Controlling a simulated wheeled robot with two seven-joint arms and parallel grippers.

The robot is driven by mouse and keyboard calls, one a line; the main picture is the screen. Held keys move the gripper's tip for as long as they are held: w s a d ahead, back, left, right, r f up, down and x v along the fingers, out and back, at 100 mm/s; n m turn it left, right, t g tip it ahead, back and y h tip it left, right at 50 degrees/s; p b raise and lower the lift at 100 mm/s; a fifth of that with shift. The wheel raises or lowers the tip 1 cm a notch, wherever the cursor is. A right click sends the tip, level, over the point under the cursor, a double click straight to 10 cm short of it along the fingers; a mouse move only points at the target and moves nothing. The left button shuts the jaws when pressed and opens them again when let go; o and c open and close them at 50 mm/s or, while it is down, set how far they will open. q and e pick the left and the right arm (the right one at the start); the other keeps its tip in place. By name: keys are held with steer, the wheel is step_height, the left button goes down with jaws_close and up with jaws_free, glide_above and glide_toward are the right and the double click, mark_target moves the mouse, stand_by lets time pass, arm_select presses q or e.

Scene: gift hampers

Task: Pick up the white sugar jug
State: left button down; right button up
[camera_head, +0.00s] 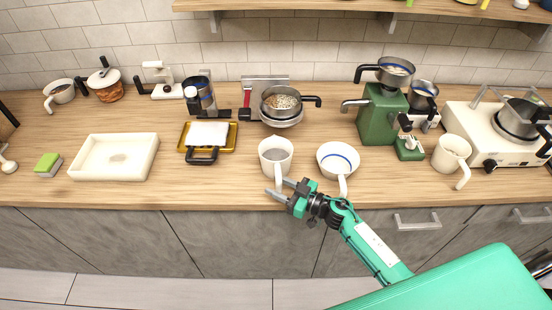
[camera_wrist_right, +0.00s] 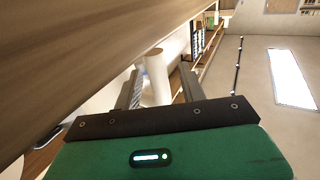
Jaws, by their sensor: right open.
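A white jug (camera_head: 275,150) with greyish contents stands upright near the counter's front edge, its handle pointing toward me. My right gripper (camera_head: 279,187) is open at this handle, with one finger on each side of it. In the right wrist view, the white handle (camera_wrist_right: 157,80) shows between the two spread fingers of my right gripper (camera_wrist_right: 160,88). I cannot tell whether either finger touches it. Another white jug (camera_head: 449,154) stands farther right, below the stove. The frames do not clearly show which jug holds sugar. My left gripper is not in view.
A white pan with a blue ring (camera_head: 338,158) stands close to the right of the jug. A metal pan of grains (camera_head: 281,101) is behind it. A gold tray (camera_head: 229,144) and a white tray (camera_head: 115,157) lie left. The counter's front edge (camera_head: 230,205) is near.

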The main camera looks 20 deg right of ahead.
jaws_close()
steer(key=shift+r, duration=0.2)
